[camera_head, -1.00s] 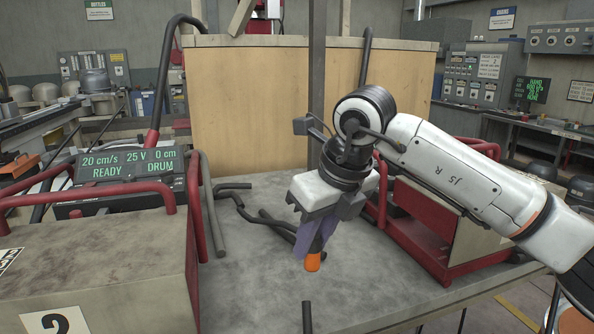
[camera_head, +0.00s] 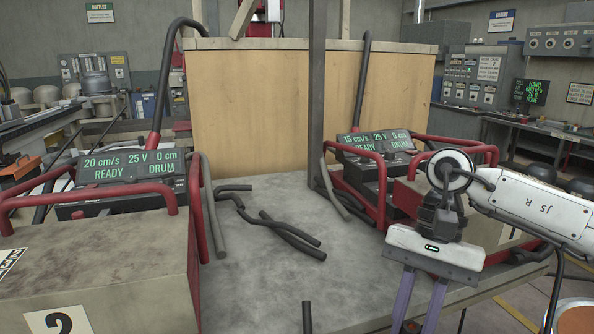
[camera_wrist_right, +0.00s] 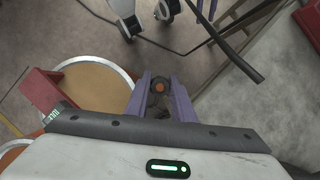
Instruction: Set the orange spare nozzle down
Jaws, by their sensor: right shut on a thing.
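My right gripper (camera_head: 412,318) hangs low at the front right of the grey table in the head view, its purple fingers pointing down. It is shut on the orange nozzle (camera_head: 410,328), of which only a small part shows between the fingertips at the bottom edge of the picture. In the right wrist view the nozzle (camera_wrist_right: 159,86) shows end-on as a dark ring with an orange middle, between the two fingers. Whether its lower end touches anything cannot be told. My left gripper is not in view.
Red-framed machines stand left (camera_head: 110,240) and right (camera_head: 385,165). In the right wrist view, a round tan surface with a pale rim (camera_wrist_right: 88,92) lies beside the gripper.

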